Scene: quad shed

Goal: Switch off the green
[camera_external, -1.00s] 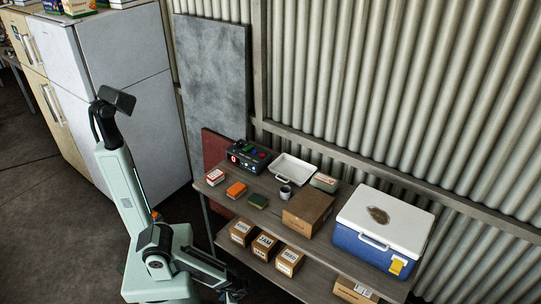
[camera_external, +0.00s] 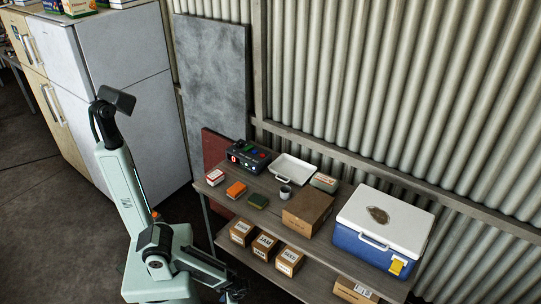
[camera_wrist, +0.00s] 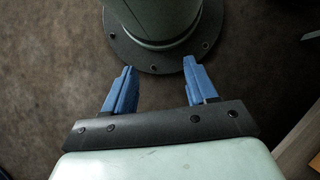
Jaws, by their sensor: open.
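A dark control box (camera_external: 248,156) with small coloured buttons or switches, one of them green, stands at the back left of the shelf's top board. The green one is too small to tell whether it is on or off. My gripper (camera_external: 237,291) is low in front of the shelf, well away from the box, and partly cut by the dark surroundings. In the wrist view my gripper (camera_wrist: 156,82) has its two blue fingers wide apart with nothing between them. The wrist view looks down on the floor and my base, and the box is not in it.
The shelf top (camera_external: 268,187) also holds an orange sponge (camera_external: 236,190), a green sponge (camera_external: 258,201), a white tray (camera_external: 292,170), a grey mug (camera_external: 285,192), a cardboard box (camera_external: 308,212) and a blue cooler (camera_external: 368,248). Labelled boxes (camera_external: 265,246) sit on the lower board.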

